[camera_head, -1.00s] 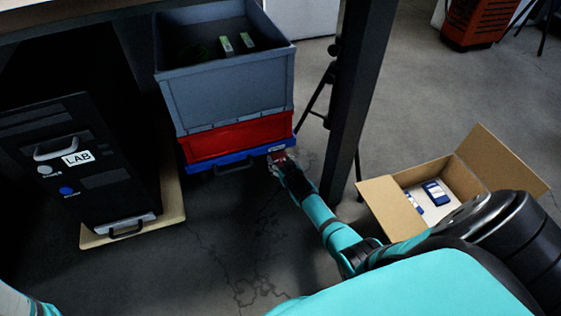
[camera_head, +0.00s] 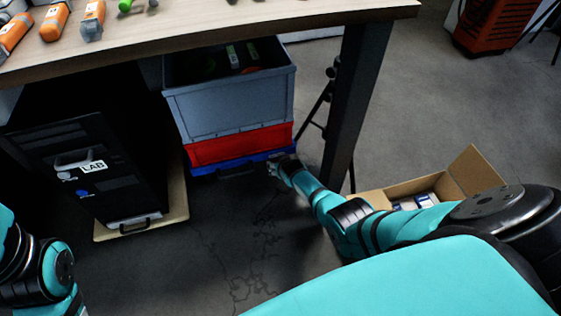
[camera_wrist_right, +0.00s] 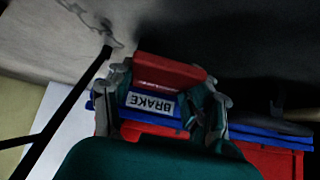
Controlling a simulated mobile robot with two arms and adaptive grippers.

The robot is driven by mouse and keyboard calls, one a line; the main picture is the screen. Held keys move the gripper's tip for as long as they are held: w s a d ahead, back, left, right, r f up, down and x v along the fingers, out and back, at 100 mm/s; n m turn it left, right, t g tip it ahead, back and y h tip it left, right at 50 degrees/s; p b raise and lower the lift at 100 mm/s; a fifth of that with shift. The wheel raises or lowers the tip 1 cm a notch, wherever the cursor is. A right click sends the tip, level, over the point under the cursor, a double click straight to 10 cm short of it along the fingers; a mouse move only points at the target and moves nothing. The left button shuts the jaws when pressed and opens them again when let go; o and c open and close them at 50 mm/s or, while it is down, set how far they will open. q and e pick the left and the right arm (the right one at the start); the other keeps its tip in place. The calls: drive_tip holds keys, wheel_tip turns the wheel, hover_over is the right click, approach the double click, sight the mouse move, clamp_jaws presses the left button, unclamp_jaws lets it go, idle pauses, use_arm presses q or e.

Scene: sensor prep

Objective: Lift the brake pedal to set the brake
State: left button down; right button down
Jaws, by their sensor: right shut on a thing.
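The red brake pedal (camera_wrist_right: 168,72) shows in the right wrist view, beside a white BRAKE label (camera_wrist_right: 150,103) on the blue dolly (camera_wrist_right: 262,135). My right gripper (camera_wrist_right: 167,80) has a finger on each side of the pedal and is shut on it. In the head view my right gripper (camera_head: 276,167) is at the front right corner of the blue dolly (camera_head: 215,170), and the pedal is too small to tell there. The dolly stands on the floor under the table. Links of my left arm show at the lower left, but the left gripper is out of view.
A red crate (camera_head: 240,145) and a grey crate (camera_head: 230,108) are stacked on the dolly. A black LAB cabinet (camera_head: 85,165) stands left on a wooden board. The table leg (camera_head: 357,95) and a cardboard box (camera_head: 465,178) are right of the dolly. The tabletop (camera_head: 220,30) overhangs the crates.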

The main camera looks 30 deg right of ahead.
idle(0.3)
drive_tip(key=shift+c, duration=2.4)
unclamp_jaws()
drive_tip(key=shift+s, duration=0.1)
drive_tip(key=v, duration=1.2)
